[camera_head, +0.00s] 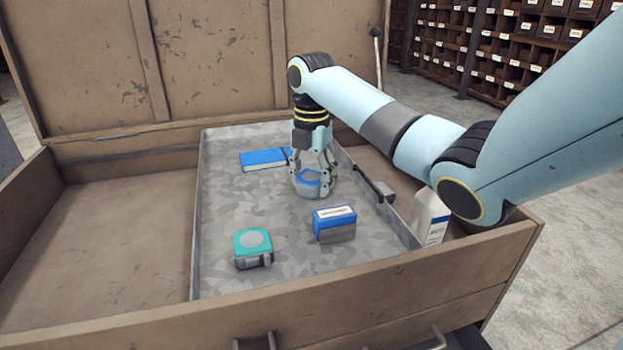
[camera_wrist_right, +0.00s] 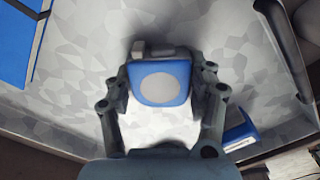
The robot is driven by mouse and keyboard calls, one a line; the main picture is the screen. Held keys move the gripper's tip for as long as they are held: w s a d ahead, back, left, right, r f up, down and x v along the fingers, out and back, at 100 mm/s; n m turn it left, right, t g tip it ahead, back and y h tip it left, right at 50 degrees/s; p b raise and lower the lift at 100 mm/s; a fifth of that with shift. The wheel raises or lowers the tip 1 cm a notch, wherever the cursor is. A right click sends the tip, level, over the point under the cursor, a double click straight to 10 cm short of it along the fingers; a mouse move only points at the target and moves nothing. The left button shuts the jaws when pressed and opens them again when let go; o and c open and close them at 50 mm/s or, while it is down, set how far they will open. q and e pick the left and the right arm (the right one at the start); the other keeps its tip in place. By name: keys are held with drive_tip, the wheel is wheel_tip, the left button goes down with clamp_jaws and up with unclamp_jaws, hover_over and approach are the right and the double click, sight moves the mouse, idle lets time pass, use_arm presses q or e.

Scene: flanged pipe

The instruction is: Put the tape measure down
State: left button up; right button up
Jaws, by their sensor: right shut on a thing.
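A blue tape measure (camera_head: 310,177) with a grey round face is between the fingers of my right gripper (camera_head: 314,181), toward the back middle of the grey metal tray (camera_head: 225,200). In the right wrist view the blue tape measure (camera_wrist_right: 160,82) sits between both fingers of the right gripper (camera_wrist_right: 163,85), which is shut on it. It is at or very close to the tray floor; I cannot tell whether it touches. A second, teal tape measure (camera_head: 252,243) stands free at the front left of the tray. My left gripper is not in view.
A blue book (camera_head: 262,159) lies behind the gripper, left. A blue-and-grey box (camera_head: 334,224) stands in front, right. A white carton (camera_head: 431,216) stands right of the tray. The wooden chest (camera_head: 100,325) surrounds everything.

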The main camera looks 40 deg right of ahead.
sight(312, 176)
drive_tip(key=shift+f, duration=0.1)
drive_tip(key=o, duration=1.3)
drive_tip(key=shift+o, duration=0.2)
wheel_tip(312, 176, up, 12)
drive_tip(key=p, duration=0.3)
drive_tip(key=shift+p, duration=0.35)
